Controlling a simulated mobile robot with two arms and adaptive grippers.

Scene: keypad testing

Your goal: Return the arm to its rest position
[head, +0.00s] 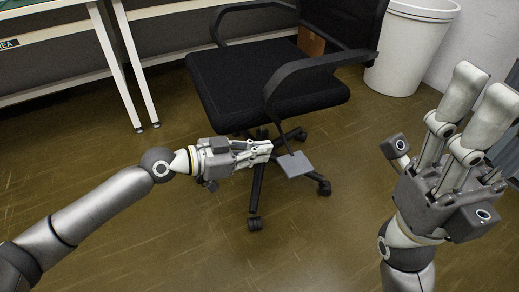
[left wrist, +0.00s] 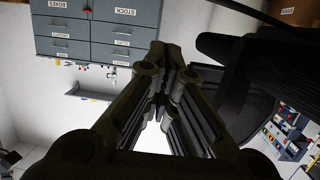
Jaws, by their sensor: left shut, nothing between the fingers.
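My left arm comes in from the left in the head view. Its gripper (head: 268,149) is shut and empty, pointing right, over the floor in front of the black office chair (head: 250,80). The left wrist view shows its fingers (left wrist: 162,75) meeting at the tips. My right gripper (head: 484,90) points up at the right of the head view, with a gap between its two fingers and nothing seen in it. No keypad can be made out.
The chair's armrests and wheeled base are close to my left gripper. A small grey flat panel (head: 294,163) shows just past its fingertips. A white bin (head: 403,45) stands at the back right, and a white-legged table (head: 122,75) at the back left. The floor in front is bare.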

